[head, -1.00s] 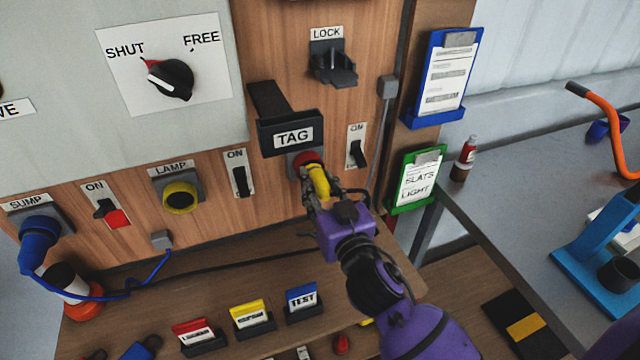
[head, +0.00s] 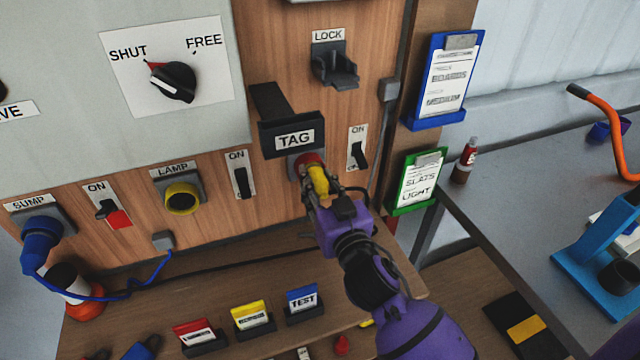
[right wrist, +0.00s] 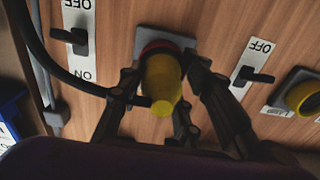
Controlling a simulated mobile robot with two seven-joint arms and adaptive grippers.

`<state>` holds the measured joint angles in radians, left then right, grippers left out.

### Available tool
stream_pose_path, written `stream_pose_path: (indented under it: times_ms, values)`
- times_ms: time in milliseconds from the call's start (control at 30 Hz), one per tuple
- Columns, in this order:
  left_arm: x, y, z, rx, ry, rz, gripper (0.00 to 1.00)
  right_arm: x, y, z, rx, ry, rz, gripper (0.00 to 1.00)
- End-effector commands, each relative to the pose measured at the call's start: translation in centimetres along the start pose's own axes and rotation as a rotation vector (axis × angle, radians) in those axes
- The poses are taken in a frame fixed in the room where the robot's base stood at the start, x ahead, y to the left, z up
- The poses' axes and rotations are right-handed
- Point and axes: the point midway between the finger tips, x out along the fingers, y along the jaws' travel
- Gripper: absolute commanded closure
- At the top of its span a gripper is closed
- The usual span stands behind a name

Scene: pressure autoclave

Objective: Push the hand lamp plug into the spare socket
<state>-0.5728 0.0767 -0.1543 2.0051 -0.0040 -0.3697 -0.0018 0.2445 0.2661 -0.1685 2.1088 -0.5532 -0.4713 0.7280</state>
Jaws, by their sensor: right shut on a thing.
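The yellow plug (head: 318,180) is held in my right gripper (head: 319,192), in front of a red-ringed socket (head: 305,160) below the TAG holder. In the right wrist view the yellow plug (right wrist: 162,86) stands between the fingers, lined up with the red ring (right wrist: 163,48) on its grey plate. The plug covers the socket's mouth, so I cannot tell how deep it sits. A black cable runs from the plug side past the gripper. The yellow LAMP socket (head: 182,198) to the left is empty. My left gripper is not in view.
The TAG holder (head: 292,137) juts out just above the socket. ON switches flank it at left (head: 241,182) and right (head: 358,154). A blue plug (head: 40,240) sits at SUMP. Coloured cards (head: 250,315) stand on the shelf below.

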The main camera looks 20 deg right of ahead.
Motion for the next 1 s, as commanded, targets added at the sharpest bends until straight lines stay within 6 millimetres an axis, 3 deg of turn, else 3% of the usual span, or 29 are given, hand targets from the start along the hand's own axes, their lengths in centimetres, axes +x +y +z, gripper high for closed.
stream_pose_path:
  times_ms: [33, 167, 567, 667, 1000]
  values:
    - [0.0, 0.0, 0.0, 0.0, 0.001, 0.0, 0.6, 0.0, 0.0, -0.1, 0.0, 0.002, 0.0, 0.64]
    - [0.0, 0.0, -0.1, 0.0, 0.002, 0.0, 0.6, 0.0, 0.0, -0.1, 0.0, 0.002, 0.0, 0.47]
    - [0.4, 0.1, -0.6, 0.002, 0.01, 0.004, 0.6, -0.5, 0.0, 0.1, 0.0, -0.001, 0.0, 0.46]
    - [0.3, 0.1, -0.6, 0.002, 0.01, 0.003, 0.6, -1.8, 0.0, 0.1, 0.0, -0.002, 0.0, 0.46]
    - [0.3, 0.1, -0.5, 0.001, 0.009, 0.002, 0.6, -8.9, 0.0, 0.1, 0.001, -0.002, 0.001, 0.46]
